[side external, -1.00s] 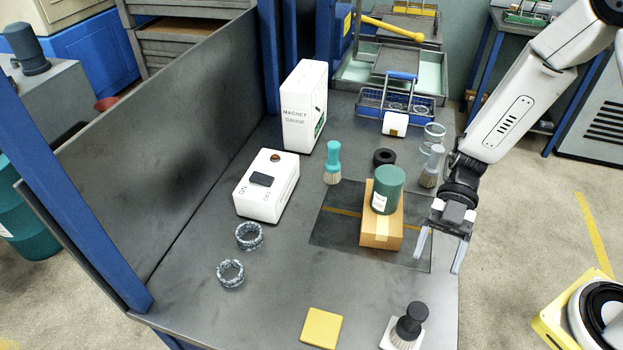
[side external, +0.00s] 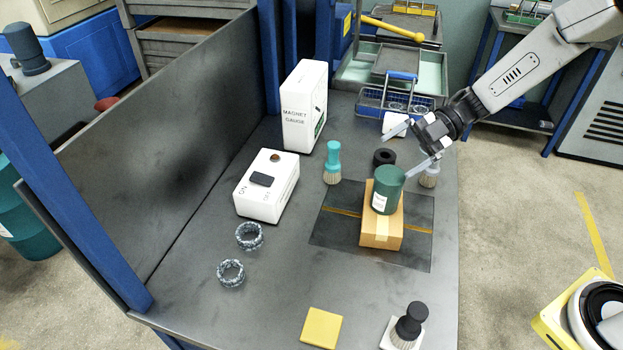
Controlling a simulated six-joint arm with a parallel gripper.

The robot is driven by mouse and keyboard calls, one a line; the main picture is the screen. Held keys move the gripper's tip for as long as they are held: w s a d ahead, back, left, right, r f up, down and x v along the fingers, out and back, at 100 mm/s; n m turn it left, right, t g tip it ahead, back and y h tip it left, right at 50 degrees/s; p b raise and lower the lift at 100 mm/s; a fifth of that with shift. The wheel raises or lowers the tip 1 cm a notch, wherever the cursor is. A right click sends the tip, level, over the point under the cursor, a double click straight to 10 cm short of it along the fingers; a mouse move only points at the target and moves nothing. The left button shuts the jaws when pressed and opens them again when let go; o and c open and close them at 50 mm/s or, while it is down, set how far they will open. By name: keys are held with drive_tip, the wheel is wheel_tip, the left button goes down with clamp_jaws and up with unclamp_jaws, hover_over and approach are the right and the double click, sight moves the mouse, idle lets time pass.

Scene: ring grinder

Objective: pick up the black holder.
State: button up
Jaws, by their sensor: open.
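A small black round piece with a hollow top (side external: 384,158), likely the black holder, stands on the table behind the green cylinder. My gripper (side external: 396,156) is open and empty, its fingers pointing left and spread on either side of the black piece in the picture. Its height above the table is hard to judge. The nearer fingertip overlaps the top edge of the green cylinder (side external: 387,192); I cannot tell whether they touch. The cylinder stands on a cardboard box (side external: 381,238).
A teal brush (side external: 333,163) stands left of the black piece and a grey brush (side external: 429,177) right. A white block (side external: 394,124), blue basket (side external: 375,99) and magnet gauge box (side external: 304,107) are behind. A black-handled brush (side external: 410,322) stands in front.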

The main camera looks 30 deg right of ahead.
drive_tip(key=w+d+r+t, duration=0.8)
drive_tip(key=w+d+r, duration=0.3)
drive_tip(key=w+d, duration=0.15)
drive_tip(key=n+h, duration=0.3)
drive_tip(key=n, duration=1.8)
approach(389, 156)
drive_tip(key=w+a, duration=0.1)
drive_tip(key=w+a+r, duration=0.1)
drive_tip(key=shift+w+a+r+g, duration=0.1)
drive_tip(key=shift+w+r+g, duration=0.15)
drive_tip(key=shift+w+g, duration=0.1)
drive_tip(key=shift+s+f+n, duration=0.2)
drive_tip(key=shift+f+n, duration=0.6)
drive_tip(key=shift+f, duration=0.3)
drive_tip(key=shift+x, duration=1.25)
